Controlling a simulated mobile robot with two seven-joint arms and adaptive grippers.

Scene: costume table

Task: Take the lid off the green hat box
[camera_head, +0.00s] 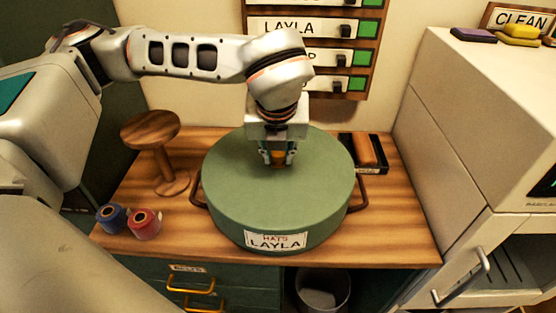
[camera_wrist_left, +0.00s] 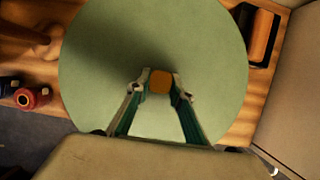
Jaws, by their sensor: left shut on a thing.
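The green hat box (camera_head: 275,205) stands on the wooden table with a label reading HATS LAYLA on its front and a brown handle on each side. Its round green lid top (camera_wrist_left: 100,60) fills the middle of the left wrist view. My left gripper (camera_head: 277,158) points straight down over the lid's centre, shut on the small orange-brown lid knob (camera_wrist_left: 160,82). The fingers (camera_wrist_left: 158,88) sit on either side of the knob. The lid looks level on the box; I cannot tell whether there is a gap beneath it. My right gripper is not in view.
A wooden stand (camera_head: 152,140) and blue and red thread spools (camera_head: 144,223) are left of the box. A dark tray with a brown block (camera_head: 365,152) is behind right. A white cabinet (camera_head: 440,130) bounds the right; a name board (camera_head: 310,55) hangs behind.

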